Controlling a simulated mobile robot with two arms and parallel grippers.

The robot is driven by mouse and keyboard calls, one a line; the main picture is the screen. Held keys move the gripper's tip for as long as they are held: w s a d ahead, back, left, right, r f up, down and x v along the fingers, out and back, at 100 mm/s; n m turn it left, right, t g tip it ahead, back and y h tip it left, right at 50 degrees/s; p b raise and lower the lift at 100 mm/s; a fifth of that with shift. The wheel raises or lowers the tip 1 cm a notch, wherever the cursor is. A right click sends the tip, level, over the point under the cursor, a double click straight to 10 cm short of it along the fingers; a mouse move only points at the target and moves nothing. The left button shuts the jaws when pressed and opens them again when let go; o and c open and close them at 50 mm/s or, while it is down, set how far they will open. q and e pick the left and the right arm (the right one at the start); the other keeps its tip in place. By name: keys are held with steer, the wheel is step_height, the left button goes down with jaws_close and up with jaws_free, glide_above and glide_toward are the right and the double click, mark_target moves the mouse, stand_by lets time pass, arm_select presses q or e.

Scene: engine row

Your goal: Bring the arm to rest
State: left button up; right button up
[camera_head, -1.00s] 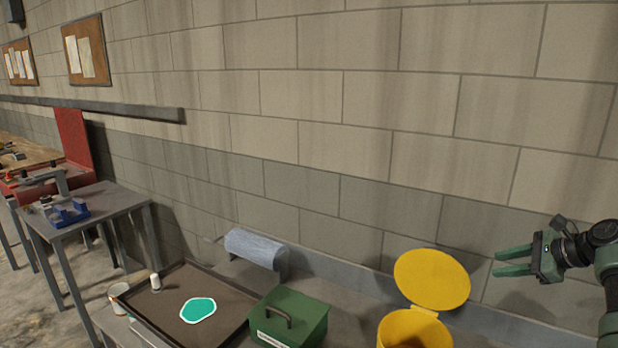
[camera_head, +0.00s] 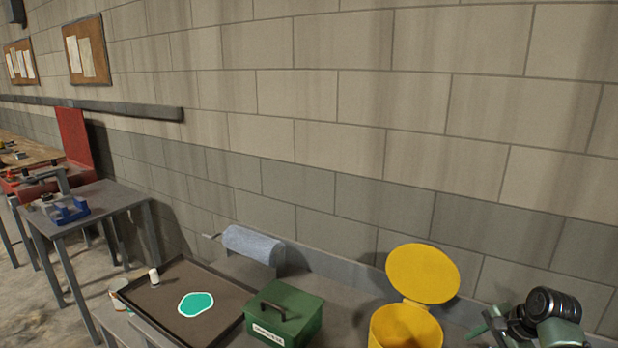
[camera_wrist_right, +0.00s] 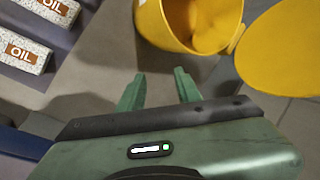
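My right gripper (camera_wrist_right: 158,92) has green fingers. In the right wrist view its two fingers stand apart with only the grey bench surface showing between them, so it is open and empty. My left gripper is in neither view.
A green box (camera_head: 285,312) with a handle stands left of the bin. Further left are a dark tray (camera_head: 225,318) with a teal patch (camera_head: 196,304), a white bottle (camera_head: 154,276) and a blue roll (camera_head: 254,245). Boxes marked OIL (camera_wrist_right: 22,50) lie at the wrist view's upper left.

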steer(key=s+a+f+n, duration=0.3)
steer(key=s+a, duration=0.1)
steer(key=s, duration=0.2)
steer(key=s+a+f+n+g+h, duration=0.1)
steer(key=s+a+f+n, duration=0.2)
steer(key=s+a+f, duration=0.1)
steer(key=s+a+f+n+h, duration=0.1)
steer(key=s+a+f+n, duration=0.2)
steer(key=s, duration=0.4)
steer(key=shift+s+a+f+g, duration=0.3)
steer(key=shift+a+f, duration=0.2)
steer(key=shift+f, duration=0.1)
steer(key=s+a+r+n, duration=0.2)
steer(key=s+a+n, duration=0.2)
steer(key=s, duration=0.5)
steer(key=s+a+r+n, duration=0.3)
steer(key=s+a+n, duration=0.1)
steer(key=s, duration=0.6)
step_height(320, 180, down, 32)
steer(key=g+b, duration=0.1)
steer(key=b, duration=0.4)
steer(key=s+d+f+g+b, duration=0.1)
steer(key=s+f+b, duration=0.3)
steer(key=s+f, duration=1.4)
step_height(320, 180, down, 2)
steer(key=shift+d+f, duration=0.1)
steer(key=shift+d, duration=0.8)
